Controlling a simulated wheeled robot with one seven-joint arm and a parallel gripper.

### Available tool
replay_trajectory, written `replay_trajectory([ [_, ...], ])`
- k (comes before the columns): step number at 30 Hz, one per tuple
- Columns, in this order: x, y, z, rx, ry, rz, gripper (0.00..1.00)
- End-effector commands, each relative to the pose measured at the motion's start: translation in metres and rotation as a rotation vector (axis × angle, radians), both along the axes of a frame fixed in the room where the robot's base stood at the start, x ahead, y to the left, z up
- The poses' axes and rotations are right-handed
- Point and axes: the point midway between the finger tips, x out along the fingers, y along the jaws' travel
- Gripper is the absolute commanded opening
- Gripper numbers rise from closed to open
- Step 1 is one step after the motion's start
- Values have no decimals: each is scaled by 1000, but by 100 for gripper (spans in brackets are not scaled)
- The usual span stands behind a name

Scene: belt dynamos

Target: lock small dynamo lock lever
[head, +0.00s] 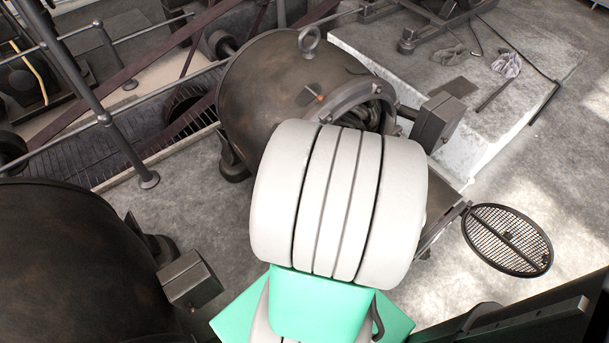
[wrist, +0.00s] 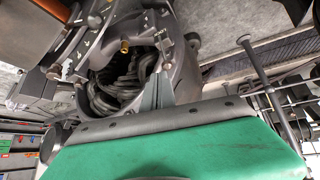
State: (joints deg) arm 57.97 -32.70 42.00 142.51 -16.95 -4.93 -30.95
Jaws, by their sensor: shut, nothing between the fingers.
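The small dynamo (head: 262,88) is a dark brown barrel with a lifting ring on top, at the upper middle of the head view. Its round end is open, with dark windings (wrist: 112,92) visible inside in the wrist view. A small lever with an orange tip (head: 318,98) sits on the barrel near the open end; it may be the lock lever, and I cannot tell its setting. My gripper (wrist: 160,88) is shut and empty, its grey fingers in front of the open end in the wrist view. My arm hides it in the head view.
A round mesh cover (head: 507,240) hangs swung out at the right. A grey box (head: 436,122) stands beside the open end. A larger dark drum (head: 70,260) fills the lower left. Railings (head: 85,85) run along the left. Open floor (head: 575,180) lies at the right.

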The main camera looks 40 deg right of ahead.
Motion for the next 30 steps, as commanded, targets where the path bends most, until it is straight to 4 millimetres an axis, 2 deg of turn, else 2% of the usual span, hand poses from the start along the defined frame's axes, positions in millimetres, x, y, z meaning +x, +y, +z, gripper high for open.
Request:
replay_trajectory([
  [1,-4,1,8,-3,-1,-2,0],
  [3,-7,3,12,-1,-1,-3,0],
  [14,-8,5,12,1,1,4,0],
  [17,1,14,17,15,17,42,0],
  [20,20,42,30,53,68,137,0],
  [24,43,107,63,117,201,297,0],
  [27,44,155,92,142,303,373,0],
  [30,35,191,116,153,383,416,0],
])
